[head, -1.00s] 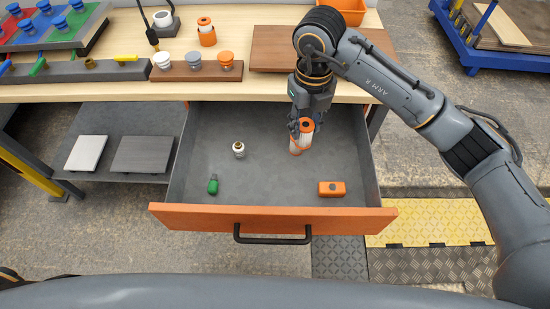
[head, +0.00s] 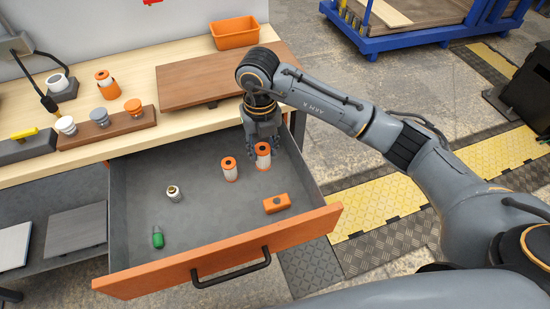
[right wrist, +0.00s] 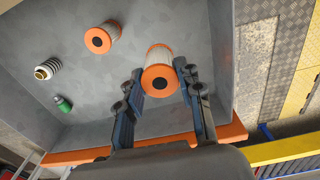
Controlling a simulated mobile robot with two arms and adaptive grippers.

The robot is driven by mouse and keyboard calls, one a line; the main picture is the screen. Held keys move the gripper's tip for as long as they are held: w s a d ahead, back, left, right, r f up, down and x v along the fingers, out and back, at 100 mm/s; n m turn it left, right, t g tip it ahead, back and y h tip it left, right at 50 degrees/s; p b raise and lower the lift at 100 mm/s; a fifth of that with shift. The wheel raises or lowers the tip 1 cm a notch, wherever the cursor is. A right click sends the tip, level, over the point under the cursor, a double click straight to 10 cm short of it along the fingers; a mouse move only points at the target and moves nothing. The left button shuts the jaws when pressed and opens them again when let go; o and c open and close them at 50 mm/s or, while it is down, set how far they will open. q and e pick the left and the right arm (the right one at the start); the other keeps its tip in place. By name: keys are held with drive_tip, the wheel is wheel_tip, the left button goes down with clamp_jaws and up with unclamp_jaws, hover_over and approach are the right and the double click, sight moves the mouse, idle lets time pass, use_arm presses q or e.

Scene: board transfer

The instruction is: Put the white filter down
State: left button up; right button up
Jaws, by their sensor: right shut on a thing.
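A white filter (head: 263,157) with orange end caps is in the grip of my right gripper (head: 264,149), upright inside the open drawer at its back right. In the right wrist view the same filter (right wrist: 159,58) stands between the two fingers, which are closed on its sides. I cannot tell whether its base touches the drawer floor. A second white filter (head: 230,171) with orange caps stands upright just left of it, apart from it. It also shows in the right wrist view (right wrist: 103,38). My left gripper is out of view.
The grey drawer (head: 215,225) also holds a white ribbed part (head: 174,194), a green part (head: 158,239) and an orange block (head: 276,204). Its middle floor is clear. The workbench (head: 135,68) behind carries a wooden board (head: 215,75), an orange bin (head: 235,33) and another orange-and-white filter (head: 107,85).

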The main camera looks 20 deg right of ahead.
drive_tip(key=d+f, duration=0.1)
drive_tip(key=f, duration=0.1)
drive_tip(key=d+f, duration=0.1)
drive_tip(key=f, duration=0.2)
drive_tip(key=d+f+p, duration=0.1)
drive_tip(key=f, duration=0.1)
drive_tip(key=shift+w+d+f, duration=0.3)
drive_tip(key=shift+w+d, duration=0.05)
drive_tip(key=shift+f, duration=0.3)
drive_tip(key=o, duration=1.1)
drive_tip(key=shift+o, duration=0.2)
drive_tip(key=shift+r, duration=0.15)
drive_tip(key=shift+w+r, duration=0.1)
drive_tip(key=shift+r, duration=0.15)
wheel_tip(320, 180, up, 12)
drive_tip(key=b, duration=0.1)
drive_tip(key=shift+f, duration=0.2)
